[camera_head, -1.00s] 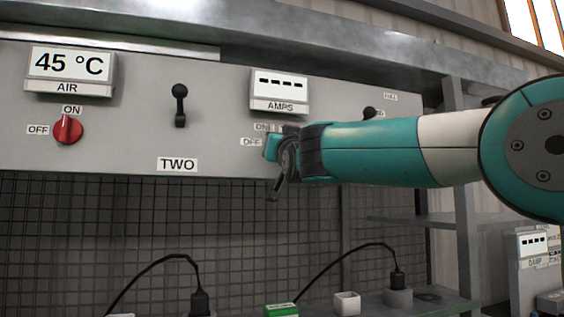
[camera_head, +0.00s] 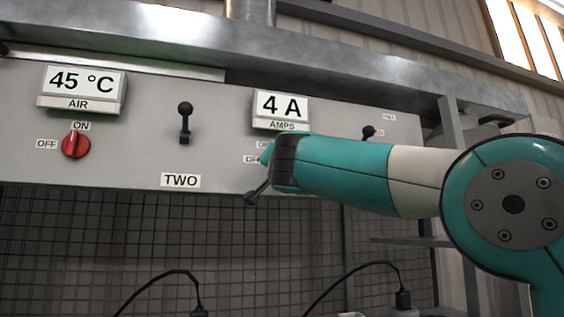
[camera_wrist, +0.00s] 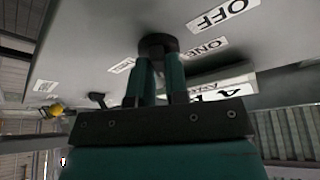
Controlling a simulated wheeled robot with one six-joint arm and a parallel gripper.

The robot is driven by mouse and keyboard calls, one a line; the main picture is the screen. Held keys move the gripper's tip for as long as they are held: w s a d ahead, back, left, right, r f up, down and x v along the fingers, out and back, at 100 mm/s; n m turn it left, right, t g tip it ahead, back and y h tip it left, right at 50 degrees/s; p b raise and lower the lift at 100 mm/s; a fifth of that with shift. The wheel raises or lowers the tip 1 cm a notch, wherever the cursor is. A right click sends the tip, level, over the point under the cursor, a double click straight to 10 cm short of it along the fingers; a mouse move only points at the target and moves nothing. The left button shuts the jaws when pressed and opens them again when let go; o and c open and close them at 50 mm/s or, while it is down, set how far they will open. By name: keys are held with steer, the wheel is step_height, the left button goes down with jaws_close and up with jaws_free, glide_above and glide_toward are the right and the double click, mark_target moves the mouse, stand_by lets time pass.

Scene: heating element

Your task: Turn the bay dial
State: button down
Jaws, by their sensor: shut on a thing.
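The bay dial is a dark round knob (camera_wrist: 158,42) on the grey panel (camera_head: 220,160). My gripper (camera_wrist: 158,62) is shut on it, one teal finger on each side. Labels OFF (camera_wrist: 222,13) and ONE (camera_wrist: 207,48) sit to its right in the wrist view, and a small unreadable label (camera_wrist: 122,65) to its left. In the head view my gripper (camera_head: 265,152) hides the dial below the AMPS display (camera_head: 281,107), which reads 4 A. The dial's pointer cannot be made out.
A red ON/OFF knob (camera_head: 76,145) sits under the 45 °C AIR display (camera_head: 82,82). A black toggle lever (camera_head: 185,118) is above the TWO label (camera_head: 180,180). Another black lever (camera_head: 369,132) is just above my arm. Dark wire mesh (camera_head: 100,240) lies below the panel.

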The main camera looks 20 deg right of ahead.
steer(key=c, duration=1.1)
jaws_free()
steer(key=b+v, duration=0.8)
steer(key=v, duration=0.9)
steer(key=shift+s, duration=0.2)
